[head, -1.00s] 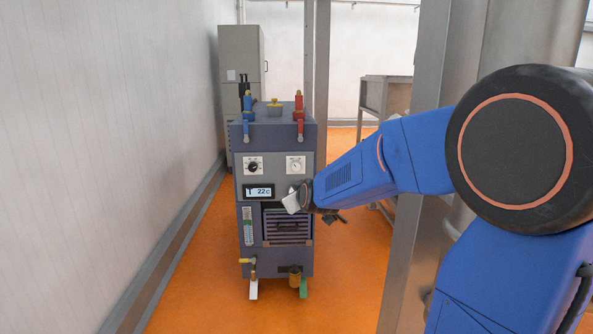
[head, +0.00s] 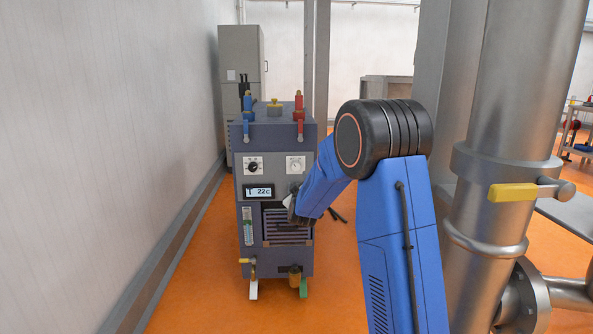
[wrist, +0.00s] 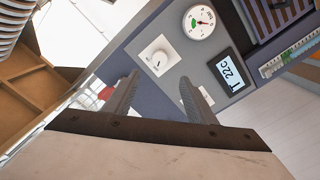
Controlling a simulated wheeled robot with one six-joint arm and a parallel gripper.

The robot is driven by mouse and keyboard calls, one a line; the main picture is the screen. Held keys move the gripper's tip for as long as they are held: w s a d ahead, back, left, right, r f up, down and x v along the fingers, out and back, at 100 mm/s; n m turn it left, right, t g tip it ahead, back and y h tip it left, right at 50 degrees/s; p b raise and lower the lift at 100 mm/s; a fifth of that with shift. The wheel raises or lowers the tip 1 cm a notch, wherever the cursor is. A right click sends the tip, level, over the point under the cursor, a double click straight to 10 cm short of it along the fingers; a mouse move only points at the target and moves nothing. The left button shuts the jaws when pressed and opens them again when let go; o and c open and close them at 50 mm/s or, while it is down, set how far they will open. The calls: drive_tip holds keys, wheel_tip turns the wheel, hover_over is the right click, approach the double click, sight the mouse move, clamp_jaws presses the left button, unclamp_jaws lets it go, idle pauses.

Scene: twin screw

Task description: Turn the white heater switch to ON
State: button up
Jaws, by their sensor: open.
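The white heater switch (head: 296,165) is a round white knob on a pale plate at the upper right of the machine's front panel. In the wrist view the switch (wrist: 158,58) lies just beyond and between my fingertips, unobstructed and apart from them. My gripper (wrist: 158,80) is open and empty, with two dark ribbed fingers pointing at the panel. In the head view my gripper (head: 292,205) is in front of the panel, below the switch, and largely hidden by my own wrist.
A black dial (head: 253,167) sits left of the switch, above the digital display (head: 258,191) reading 22C. A round gauge (wrist: 199,22) is near the switch. Red and blue valves stand on top. A wall is left; a thick steel pipe (head: 515,90) is right.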

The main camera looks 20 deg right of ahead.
sight(296, 168)
drive_tip(key=x, duration=1.6)
drive_tip(key=c, duration=1)
